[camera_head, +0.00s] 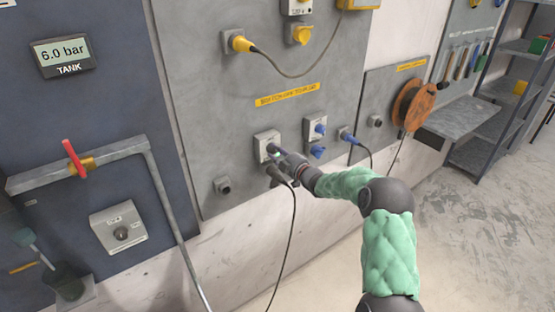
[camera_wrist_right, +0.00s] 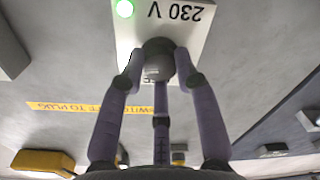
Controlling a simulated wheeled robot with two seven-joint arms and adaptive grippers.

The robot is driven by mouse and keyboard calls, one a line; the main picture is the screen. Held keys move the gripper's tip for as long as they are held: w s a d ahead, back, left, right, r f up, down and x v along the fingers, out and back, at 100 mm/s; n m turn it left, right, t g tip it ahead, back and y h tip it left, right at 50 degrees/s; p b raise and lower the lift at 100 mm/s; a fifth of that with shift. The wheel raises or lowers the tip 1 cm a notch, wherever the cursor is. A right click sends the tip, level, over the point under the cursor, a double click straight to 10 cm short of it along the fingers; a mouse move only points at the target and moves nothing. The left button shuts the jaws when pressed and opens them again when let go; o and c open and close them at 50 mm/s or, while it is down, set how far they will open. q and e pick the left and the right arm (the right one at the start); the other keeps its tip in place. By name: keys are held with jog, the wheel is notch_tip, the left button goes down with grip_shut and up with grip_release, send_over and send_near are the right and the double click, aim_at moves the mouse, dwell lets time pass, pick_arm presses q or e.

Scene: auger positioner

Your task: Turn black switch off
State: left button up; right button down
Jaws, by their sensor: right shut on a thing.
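The switch box (camera_head: 262,138) is a light grey box low on the grey wall panel. In the right wrist view the box (camera_wrist_right: 190,32) carries the label "230 V", upside down, and a lit green lamp (camera_wrist_right: 124,8). Its dark grey round knob (camera_wrist_right: 158,62) stands between my fingers. My right gripper (camera_head: 276,152) reaches in from the right and is at the front of the box. In the wrist view my right gripper (camera_wrist_right: 158,78) has its purple fingers closed around the knob. The fingers hide the knob's sides. My left gripper is not in view.
A blue-socket box (camera_head: 315,128) and a blue plug (camera_head: 348,135) sit just right. A dark plug with a hanging black cable (camera_head: 292,220) is just below my gripper. A red-handled valve (camera_head: 74,158) and pipe are at left. Open floor (camera_head: 470,220) lies at right.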

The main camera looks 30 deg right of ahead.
jog(key=n+b, duration=0.5)
jog(key=b, duration=0.2)
jog(key=n+b, duration=0.6)
jog(key=b, duration=0.2)
jog(key=shift+a+f+n, duration=0.2)
jog(key=shift+n, duration=0.1)
jog(key=n+b, duration=0.3)
jog(key=shift+n+b, duration=0.3)
jog(key=shift+n, duration=0.2)
jog(key=shift+f, duration=0.1)
jog(key=c, duration=1)
grip_release()
jog(key=shift+a, duration=0.1)
jog(key=shift+o, duration=0.5)
jog(key=shift+s+r, duration=0.1)
jog(key=shift+r, duration=0.15)
jog(key=shift+s+h, duration=0.25)
jog(key=shift+h, duration=0.05)
jog(key=s+d, duration=0.1)
jog(key=s, duration=1)
